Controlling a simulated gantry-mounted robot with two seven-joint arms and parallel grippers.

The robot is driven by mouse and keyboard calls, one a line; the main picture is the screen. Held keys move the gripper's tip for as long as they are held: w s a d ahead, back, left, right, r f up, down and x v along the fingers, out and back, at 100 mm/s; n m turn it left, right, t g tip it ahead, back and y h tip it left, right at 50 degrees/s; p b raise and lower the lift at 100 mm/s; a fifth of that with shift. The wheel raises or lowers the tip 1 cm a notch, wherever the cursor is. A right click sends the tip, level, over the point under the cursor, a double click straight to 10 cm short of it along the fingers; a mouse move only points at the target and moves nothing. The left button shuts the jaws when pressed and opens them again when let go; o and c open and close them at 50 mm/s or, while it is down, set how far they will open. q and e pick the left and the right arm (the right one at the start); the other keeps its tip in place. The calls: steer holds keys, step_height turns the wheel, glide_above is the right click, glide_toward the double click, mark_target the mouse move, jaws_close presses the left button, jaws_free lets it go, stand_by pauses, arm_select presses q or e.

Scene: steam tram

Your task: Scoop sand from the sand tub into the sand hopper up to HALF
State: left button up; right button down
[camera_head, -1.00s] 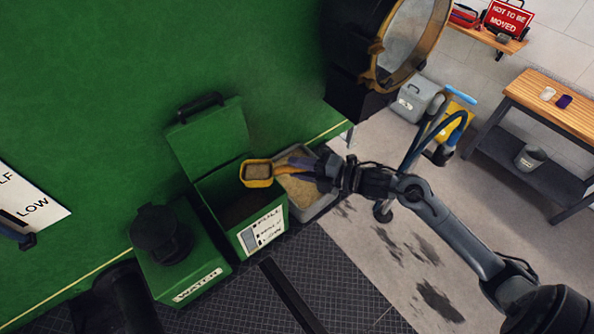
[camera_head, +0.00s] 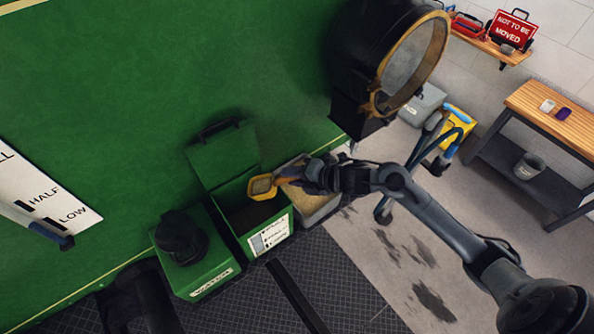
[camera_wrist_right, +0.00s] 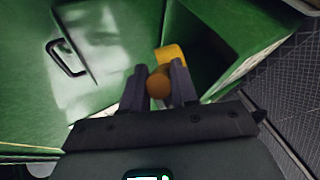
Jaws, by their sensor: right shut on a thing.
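My right gripper (camera_head: 290,178) is shut on the handle of a yellow scoop (camera_head: 263,187). The scoop hangs over the open top of the green sand hopper (camera_head: 228,222), tilted; I cannot tell how much sand is in it. The hopper's raised lid (camera_head: 222,158) leans at the back, and its front has a white level label (camera_head: 270,235). The hopper's inside is dark, so its sand level is unclear. The sand tub (camera_head: 318,207), grey with tan sand, stands right of the hopper, partly under my arm. In the right wrist view the scoop (camera_wrist_right: 172,55) sits beyond the fingers. My left gripper is not seen.
A green water box (camera_head: 195,265) with a black cap stands left of the hopper. A big round lamp (camera_head: 390,65) juts out above. A wooden bench (camera_head: 555,110) and a yellow wheeled item (camera_head: 455,125) are at the right. The dark floor in front is open.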

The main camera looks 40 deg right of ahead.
mark_target(275, 181)
steer(key=shift+w+a+r+n+g+h+p, duration=0.15)
steer(key=shift+w+a+r+g+h+p, duration=0.5)
steer(key=shift+p, duration=0.85)
steer(key=shift+w+a+r+n+g+h+p, duration=0.3)
steer(key=shift+a+p, duration=0.45)
steer(key=shift+p, duration=0.75)
steer(key=shift+w+a+r+n+g+h+p, duration=0.1)
steer(key=shift+w+a+r+g+h+p, duration=0.55)
steer(key=shift+p, duration=0.85)
steer(key=shift+w+a+r+n+g+h+p, duration=0.1)
steer(key=shift+w+a+g+h+p, duration=0.2)
steer(key=shift+w+a+h, duration=0.3)
steer(key=shift+w+a+r+n+g+h+p, duration=0.15)
steer(key=shift+w+a+g+h, duration=0.25)
steer(key=shift+a, duration=0.35)
steer(key=shift+w+a+r+n+g+h+p, duration=0.1)
steer(key=shift+w+a+g+h+p, duration=0.15)
steer(key=shift+w+a+g+h, duration=0.35)
steer(key=shift+s+a, duration=0.1)
steer(key=shift+t+y, duration=0.3)
steer(key=shift+y, duration=0.1)
